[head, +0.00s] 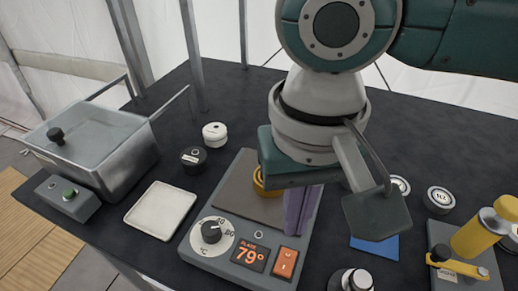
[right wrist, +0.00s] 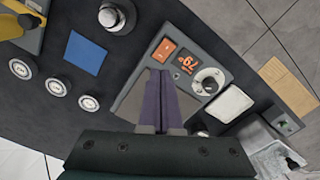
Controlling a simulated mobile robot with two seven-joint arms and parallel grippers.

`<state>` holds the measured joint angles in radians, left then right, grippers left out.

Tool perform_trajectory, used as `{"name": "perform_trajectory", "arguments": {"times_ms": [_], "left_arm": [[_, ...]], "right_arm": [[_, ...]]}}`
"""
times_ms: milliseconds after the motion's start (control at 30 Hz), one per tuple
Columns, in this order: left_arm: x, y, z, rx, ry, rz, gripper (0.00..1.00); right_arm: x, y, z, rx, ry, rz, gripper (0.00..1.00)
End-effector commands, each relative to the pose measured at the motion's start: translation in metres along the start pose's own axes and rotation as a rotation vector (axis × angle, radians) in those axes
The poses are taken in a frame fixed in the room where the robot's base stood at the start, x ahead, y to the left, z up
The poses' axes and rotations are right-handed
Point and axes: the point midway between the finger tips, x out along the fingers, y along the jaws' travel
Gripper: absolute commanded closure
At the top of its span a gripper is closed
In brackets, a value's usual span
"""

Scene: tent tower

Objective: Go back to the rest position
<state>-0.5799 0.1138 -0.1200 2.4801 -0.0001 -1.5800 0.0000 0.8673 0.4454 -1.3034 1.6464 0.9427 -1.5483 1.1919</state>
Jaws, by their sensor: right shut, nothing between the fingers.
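My right gripper (head: 297,230) hangs over the hot plate (head: 195,248), its arm coming in from the top right. Its purple fingers are shut together with nothing between them, and the wrist view shows them (right wrist: 160,74) pointing toward the plate. The hot plate has a grey heating surface (head: 232,174), a knob, a display reading 79° and an orange switch. A yellow item (head: 262,186) on the heating surface is mostly hidden behind my gripper. My left gripper is in neither view.
A lidded metal bath (head: 125,157) and a white tray (head: 161,216) stand left. Black (head: 193,158) and white (head: 214,133) discs lie behind the plate. A blue square (right wrist: 86,52), several weights (head: 439,199) and a yellow-handled device (head: 470,236) are right. Metal poles rise behind.

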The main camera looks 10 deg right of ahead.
Motion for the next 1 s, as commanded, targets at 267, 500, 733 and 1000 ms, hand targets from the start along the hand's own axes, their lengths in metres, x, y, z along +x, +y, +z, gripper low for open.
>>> {"name": "perform_trajectory", "arguments": {"times_ms": [267, 500, 733, 1000], "left_arm": [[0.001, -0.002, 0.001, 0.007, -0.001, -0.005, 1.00], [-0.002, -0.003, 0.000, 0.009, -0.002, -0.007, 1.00], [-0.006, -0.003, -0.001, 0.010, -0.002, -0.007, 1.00], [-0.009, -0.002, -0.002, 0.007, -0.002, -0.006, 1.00]], "right_arm": [[0.001, -0.001, 0.000, -0.002, 0.000, -0.002, 1.00], [0.001, -0.043, 0.035, -0.172, 0.010, -0.157, 1.00], [-0.019, -0.074, 0.065, -0.322, 0.171, -0.382, 1.00], [-0.020, -0.002, 0.077, -0.272, 0.325, -0.280, 1.00]]}}
